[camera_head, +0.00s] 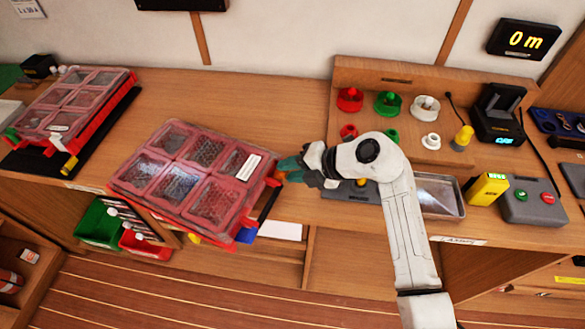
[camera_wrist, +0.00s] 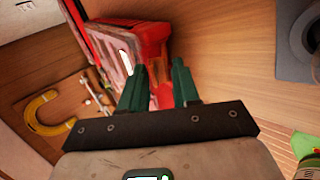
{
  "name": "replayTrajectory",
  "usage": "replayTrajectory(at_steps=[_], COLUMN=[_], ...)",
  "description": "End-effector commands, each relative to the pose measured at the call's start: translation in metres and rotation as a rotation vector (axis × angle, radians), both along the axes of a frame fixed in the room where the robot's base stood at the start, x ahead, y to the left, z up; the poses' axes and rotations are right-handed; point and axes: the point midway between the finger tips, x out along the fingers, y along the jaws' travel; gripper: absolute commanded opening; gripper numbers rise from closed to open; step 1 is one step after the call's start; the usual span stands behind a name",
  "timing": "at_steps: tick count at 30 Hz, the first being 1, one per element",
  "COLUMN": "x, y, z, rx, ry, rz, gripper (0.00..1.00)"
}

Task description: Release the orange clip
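The red case (camera_head: 150,203) with a clear lid over several compartments lies on the bench left of my gripper. The orange clip (camera_head: 277,178) is a small piece at the case's right edge, partly hidden by my fingertips. My gripper (camera_head: 287,166) is at that edge, its green fingers pointing left toward the case. In the wrist view my gripper (camera_wrist: 160,82) has its two fingers apart, with the red case side (camera_wrist: 148,42) showing beyond and between them. I cannot tell whether the fingers touch the clip, or whether it is fastened.
A second red case (camera_head: 75,95) lies at the far left. Green (camera_head: 100,224) and red (camera_head: 146,245) bins hang below the bench front. A metal tray (camera_head: 440,195), a yellow device (camera_head: 487,189) and a grey button box (camera_head: 533,203) stand to the right. The bench behind the case is clear.

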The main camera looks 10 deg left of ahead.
Motion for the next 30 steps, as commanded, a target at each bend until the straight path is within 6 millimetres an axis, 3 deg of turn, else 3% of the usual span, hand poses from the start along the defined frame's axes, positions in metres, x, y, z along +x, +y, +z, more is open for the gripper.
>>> replayTrajectory(at_steps=[9, 30], x=[-0.0001, -0.0022], y=[0.0000, -0.0063], z=[0.0001, -0.0080], rx=[0.000, 0.146], ry=[0.000, -0.044], rz=[0.000, 0.000], gripper=[0.00, 0.00])
